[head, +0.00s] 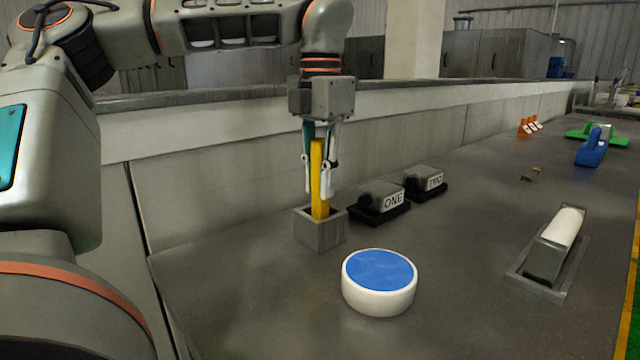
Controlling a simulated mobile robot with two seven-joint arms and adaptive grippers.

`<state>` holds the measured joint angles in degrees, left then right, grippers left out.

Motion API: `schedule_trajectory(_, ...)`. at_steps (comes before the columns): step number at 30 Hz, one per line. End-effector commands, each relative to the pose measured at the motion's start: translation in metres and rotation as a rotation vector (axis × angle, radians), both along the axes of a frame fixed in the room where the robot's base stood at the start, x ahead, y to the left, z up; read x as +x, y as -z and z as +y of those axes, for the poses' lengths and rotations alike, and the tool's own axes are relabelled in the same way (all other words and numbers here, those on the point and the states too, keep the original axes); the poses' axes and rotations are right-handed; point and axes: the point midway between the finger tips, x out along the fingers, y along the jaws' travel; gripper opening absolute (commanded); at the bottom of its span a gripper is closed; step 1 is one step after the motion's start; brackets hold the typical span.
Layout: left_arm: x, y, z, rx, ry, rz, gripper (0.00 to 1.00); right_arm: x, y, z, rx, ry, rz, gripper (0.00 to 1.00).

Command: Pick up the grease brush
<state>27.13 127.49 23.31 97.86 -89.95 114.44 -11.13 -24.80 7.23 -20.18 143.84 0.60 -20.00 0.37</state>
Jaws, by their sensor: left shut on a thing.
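The grease brush shows as an upright yellow handle (318,182). Its lower end is inside a small grey square holder (321,232) on the bench, so the bristles are hidden. My left gripper (321,166) points straight down from above and is shut on the yellow handle, with a finger on either side of it. My right gripper is not in view.
A round white tub with a blue top (379,281) stands in front of the holder. A white roller (556,240) lies in a tray further right. A low wall runs behind.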

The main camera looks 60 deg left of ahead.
Motion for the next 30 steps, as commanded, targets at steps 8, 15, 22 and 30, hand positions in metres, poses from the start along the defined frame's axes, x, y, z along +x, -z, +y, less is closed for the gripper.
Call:
schedule_trajectory(8,-0.001,-0.031,0.0,0.004,-0.002,-0.009,0.0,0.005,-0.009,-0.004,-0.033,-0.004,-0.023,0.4)
schedule_trajectory(15,-0.002,-0.088,0.001,0.006,-0.005,-0.014,0.0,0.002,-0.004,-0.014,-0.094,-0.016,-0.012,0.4)
schedule_trajectory(22,-0.003,-0.154,0.0,0.005,-0.005,-0.017,0.0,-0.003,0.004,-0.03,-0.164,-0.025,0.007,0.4)
schedule_trajectory(30,-0.002,-0.193,0.0,-0.001,0.001,-0.008,0.0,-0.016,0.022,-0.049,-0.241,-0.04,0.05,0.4)
